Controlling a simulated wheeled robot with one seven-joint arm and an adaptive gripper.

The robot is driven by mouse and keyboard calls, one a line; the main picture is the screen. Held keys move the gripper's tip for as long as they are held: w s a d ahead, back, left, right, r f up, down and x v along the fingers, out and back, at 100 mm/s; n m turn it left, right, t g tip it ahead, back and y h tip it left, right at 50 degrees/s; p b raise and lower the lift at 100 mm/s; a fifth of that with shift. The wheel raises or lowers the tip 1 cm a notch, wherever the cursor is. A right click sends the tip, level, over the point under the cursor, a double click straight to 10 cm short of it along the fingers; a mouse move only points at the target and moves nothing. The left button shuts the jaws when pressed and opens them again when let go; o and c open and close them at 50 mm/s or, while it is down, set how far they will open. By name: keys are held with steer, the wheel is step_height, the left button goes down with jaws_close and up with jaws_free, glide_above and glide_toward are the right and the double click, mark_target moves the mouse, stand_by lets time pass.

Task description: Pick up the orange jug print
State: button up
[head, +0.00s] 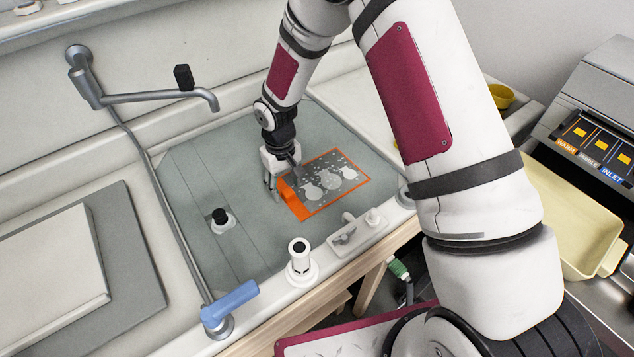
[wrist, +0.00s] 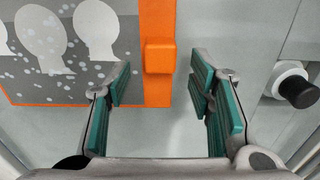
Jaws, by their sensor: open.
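The orange jug print (head: 334,181) lies flat in the grey-green basin, a grey picture with pale jug shapes and an orange border. A raised orange block stands on its left edge in the head view. In the wrist view the print (wrist: 75,50) fills the upper left, and its orange block (wrist: 159,57) sits ahead of the gap between my fingers. My gripper (head: 276,182) is low beside the block in the head view. In the wrist view my gripper (wrist: 165,105) has its teal-padded fingers wide apart, with nothing between the tips.
A black-topped white plug (head: 221,219) stands in the basin left of the print; it also shows in the wrist view (wrist: 292,88). A white cylinder (head: 300,261) stands on the front rim. A tap (head: 150,97) reaches over the back left. A cream tray (head: 570,220) is at right.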

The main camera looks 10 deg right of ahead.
steer(key=shift+f, duration=1.2)
jaws_close()
steer(key=shift+r, duration=0.1)
step_height(320, 180, up, 10)
steer(key=shift+f+b, duration=0.1)
steer(key=shift+b, duration=0.35)
stand_by(3.5)
